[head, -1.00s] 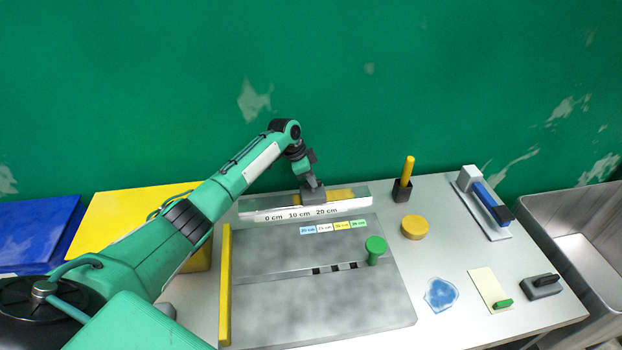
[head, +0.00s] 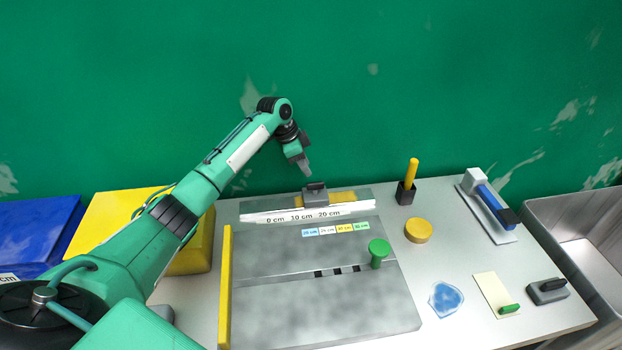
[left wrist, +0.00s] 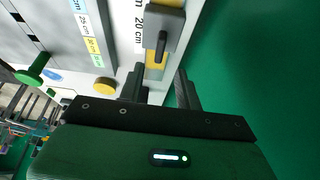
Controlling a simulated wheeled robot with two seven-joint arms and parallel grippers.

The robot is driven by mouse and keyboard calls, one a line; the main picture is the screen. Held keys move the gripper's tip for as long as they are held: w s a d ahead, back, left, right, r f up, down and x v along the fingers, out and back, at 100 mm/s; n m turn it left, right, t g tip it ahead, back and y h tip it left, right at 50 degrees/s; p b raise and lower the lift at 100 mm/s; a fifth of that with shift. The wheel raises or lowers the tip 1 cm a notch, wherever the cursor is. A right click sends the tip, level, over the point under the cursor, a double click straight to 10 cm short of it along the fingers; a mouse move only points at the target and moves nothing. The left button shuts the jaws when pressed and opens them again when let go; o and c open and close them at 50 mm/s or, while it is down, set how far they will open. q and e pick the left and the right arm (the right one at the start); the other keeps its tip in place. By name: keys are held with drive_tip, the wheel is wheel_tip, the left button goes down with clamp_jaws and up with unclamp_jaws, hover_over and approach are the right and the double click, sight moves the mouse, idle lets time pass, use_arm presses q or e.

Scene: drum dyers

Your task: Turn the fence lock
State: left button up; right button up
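A dark grey block (head: 315,192) with a small lever sits on the ruler fence at the back of the grey board; I take it for the fence lock. In the left wrist view the block (left wrist: 168,20) carries a black lever (left wrist: 161,46) that points down the picture, along the ruler. My left gripper (head: 306,168) hangs just above and behind the block, apart from it. Its two fingers (left wrist: 160,88) are spread with nothing between them, and the lever lies beyond their tips. My right gripper is in no view.
The ruler (head: 275,217) has a yellow piece (head: 342,198) beside the block. A green knob (head: 379,250) stands on the board (head: 320,310). A yellow disc (head: 418,231) and a black holder (head: 405,193) stand to the right. The green wall is close behind.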

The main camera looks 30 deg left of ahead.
use_arm(q)
drive_tip(key=b+v, duration=0.1)
drive_tip(key=v, duration=0.5)
drive_tip(key=shift+r, duration=0.3)
drive_tip(key=shift+s+a, duration=0.1)
drive_tip(key=shift+a, duration=0.05)
